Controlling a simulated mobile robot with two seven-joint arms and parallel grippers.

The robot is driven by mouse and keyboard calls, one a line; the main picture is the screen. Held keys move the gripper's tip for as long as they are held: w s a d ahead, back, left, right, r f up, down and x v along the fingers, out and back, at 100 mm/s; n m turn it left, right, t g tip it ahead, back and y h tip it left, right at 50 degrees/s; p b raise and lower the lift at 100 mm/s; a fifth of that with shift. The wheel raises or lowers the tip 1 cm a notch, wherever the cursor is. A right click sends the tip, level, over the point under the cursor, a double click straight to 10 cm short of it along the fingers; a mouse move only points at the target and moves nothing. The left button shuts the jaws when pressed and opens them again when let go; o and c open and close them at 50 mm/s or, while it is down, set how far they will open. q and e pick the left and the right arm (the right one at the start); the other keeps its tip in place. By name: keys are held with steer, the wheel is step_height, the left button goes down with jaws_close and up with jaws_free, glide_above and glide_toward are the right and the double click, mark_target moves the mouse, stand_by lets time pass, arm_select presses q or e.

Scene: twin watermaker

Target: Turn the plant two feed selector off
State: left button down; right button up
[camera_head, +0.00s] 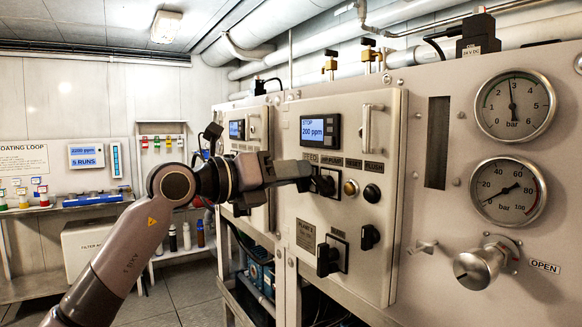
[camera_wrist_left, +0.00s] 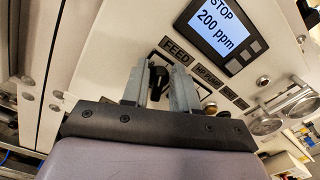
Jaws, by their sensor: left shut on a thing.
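The plant two panel (camera_head: 340,225) bears the plate PLANT 2 and a display (camera_head: 320,130) reading STOP, 200 ppm. The black feed selector knob (camera_wrist_left: 157,80) sits below the FEED label (camera_wrist_left: 177,52) in the wrist view, between the two fingers of my left gripper (camera_wrist_left: 160,92). My left gripper (camera_head: 303,177) reaches in at the panel below the FEED label in the head view, shut on the knob. It hides most of the selector there, and the knob's exact pointing direction is hard to tell. My right gripper is not in view.
An amber button (camera_head: 351,188) and a black button (camera_head: 372,193) lie right of the gripper. More black knobs (camera_head: 327,260) (camera_head: 369,237) sit lower on the panel. A vertical handle (camera_head: 366,128) sticks out above. Two gauges (camera_head: 515,105) (camera_head: 508,190) and a round valve handle (camera_head: 480,266) are at right.

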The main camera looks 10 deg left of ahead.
arm_select(q)
steer(key=shift+w+a+f+n+p, duration=0.15)
steer(key=shift+n+p, duration=0.7)
steer(key=shift+n, duration=0.8)
steer(key=shift+w+a+n+p, duration=0.1)
steer(key=shift+n+p, duration=0.75)
steer(key=shift+n, duration=0.8)
steer(key=c, duration=1.2)
jaws_free()
steer(key=shift+o, duration=0.2)
steer(key=shift+f, duration=0.1)
steer(key=shift+s, duration=0.1)
